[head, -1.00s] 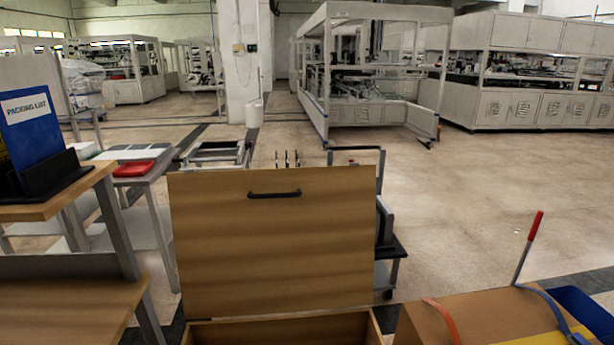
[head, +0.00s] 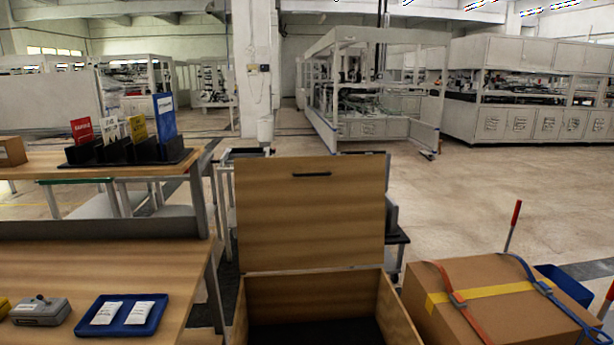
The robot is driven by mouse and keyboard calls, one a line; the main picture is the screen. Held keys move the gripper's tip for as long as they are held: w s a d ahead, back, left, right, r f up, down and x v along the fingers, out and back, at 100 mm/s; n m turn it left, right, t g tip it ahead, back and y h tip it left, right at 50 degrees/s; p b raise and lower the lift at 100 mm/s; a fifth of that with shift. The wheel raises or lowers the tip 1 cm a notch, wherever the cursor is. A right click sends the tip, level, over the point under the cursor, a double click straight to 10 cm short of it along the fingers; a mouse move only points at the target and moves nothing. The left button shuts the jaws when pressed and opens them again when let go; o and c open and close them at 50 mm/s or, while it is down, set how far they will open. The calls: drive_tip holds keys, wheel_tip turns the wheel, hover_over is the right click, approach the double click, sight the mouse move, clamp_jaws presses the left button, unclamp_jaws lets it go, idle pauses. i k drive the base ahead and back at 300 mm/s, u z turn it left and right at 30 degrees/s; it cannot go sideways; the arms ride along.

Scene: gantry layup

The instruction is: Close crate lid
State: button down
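The wooden crate (head: 312,290) stands at the bottom middle of the head view. Its lid (head: 310,222) is open and stands upright at the far edge of the box. A dark bar handle (head: 312,175) sits near the top of the lid. The inside of the crate looks dark, and its lower part is cut off by the frame. My gripper is not in view.
A wooden workbench (head: 120,270) on the left holds a blue tray (head: 122,316) with white packets and a grey device (head: 40,311). A strapped cardboard box (head: 495,300) stands close on the right. Open floor (head: 500,190) lies behind it.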

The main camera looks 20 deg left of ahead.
sight(304, 212)
drive_tip(key=k, duration=0.5)
drive_tip(key=u, duration=0.75)
drive_tip(key=i, duration=0.85)
